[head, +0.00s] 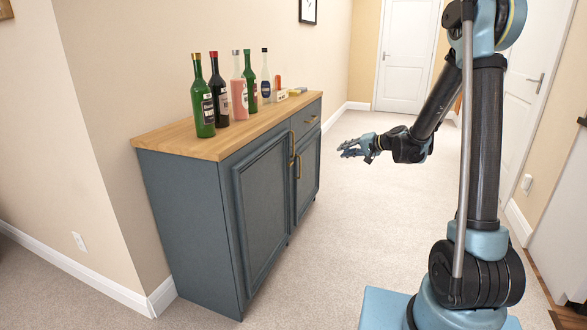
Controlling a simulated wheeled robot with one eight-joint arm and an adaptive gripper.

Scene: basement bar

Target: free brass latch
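A dark blue-grey cabinet (193,221) with a wooden top stands against the left wall. Brass bar handles show on its front: one on the near door (292,150), one on the far door (299,167) and one on the drawer (311,119). A separate brass latch cannot be told apart from these at this size. The doors and drawer look shut. My gripper (345,149) is in the air to the right of the cabinet front, apart from it, with its fingers pointing left toward it. The fingers look spread, with nothing between them.
Several bottles stand on the wooden top (160,138), among them a green one (203,102) at the near end. Small items (297,92) lie toward the far end. Carpet (345,240) is clear in front of the cabinet. White doors (408,55) are at the back.

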